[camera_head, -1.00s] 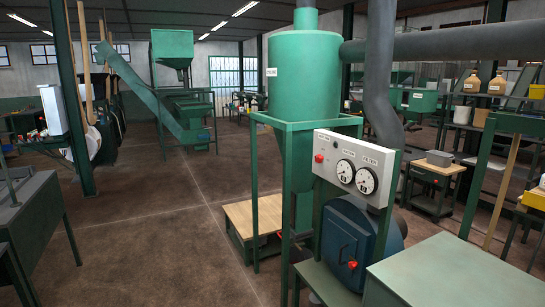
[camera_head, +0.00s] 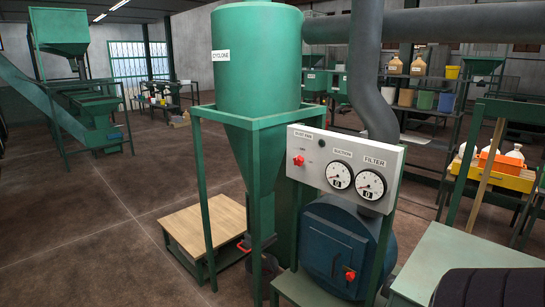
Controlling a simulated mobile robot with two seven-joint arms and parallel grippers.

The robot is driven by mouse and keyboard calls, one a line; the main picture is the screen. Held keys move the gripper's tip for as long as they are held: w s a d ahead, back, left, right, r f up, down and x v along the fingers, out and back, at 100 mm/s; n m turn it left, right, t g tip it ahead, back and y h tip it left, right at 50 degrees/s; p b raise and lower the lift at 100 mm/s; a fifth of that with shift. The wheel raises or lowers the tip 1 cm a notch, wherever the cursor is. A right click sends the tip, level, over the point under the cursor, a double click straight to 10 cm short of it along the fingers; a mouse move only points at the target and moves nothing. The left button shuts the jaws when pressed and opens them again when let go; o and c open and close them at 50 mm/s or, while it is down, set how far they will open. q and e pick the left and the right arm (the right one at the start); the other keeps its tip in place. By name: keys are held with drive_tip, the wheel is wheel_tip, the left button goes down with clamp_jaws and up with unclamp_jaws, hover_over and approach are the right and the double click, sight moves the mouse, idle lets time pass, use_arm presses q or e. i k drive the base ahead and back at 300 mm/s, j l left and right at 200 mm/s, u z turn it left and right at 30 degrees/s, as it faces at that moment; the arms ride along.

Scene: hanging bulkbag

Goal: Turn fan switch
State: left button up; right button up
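A white control panel (camera_head: 344,168) stands upright on green posts just right of the middle. At its left, under a label that appears to read "DUST FAN", is a red switch knob (camera_head: 299,160). Two round gauges sit to its right, the suction gauge (camera_head: 339,175) and the filter gauge (camera_head: 370,185); their needles are too small to read surely. A dark rounded part at the bottom right corner seems to be mine. Neither of my grippers shows in the head view.
A green cyclone (camera_head: 257,70) on a frame stands left of the panel. Below the panel is a blue fan housing (camera_head: 338,246) with a red knob. A low wooden-topped platform (camera_head: 205,226) stands at left. A green table (camera_head: 460,262) is at front right. Open floor lies at left.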

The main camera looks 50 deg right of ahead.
sight(298, 160)
drive_tip(key=i+z, duration=0.25)
drive_tip(key=i, duration=0.35)
drive_tip(key=i+j+z, duration=0.25)
drive_tip(key=i, duration=0.35)
drive_tip(key=i+l+z, duration=0.1)
drive_tip(key=i+z, duration=0.15)
drive_tip(key=z, duration=0.15)
drive_tip(key=i+z, duration=0.55)
drive_tip(key=z, duration=0.2)
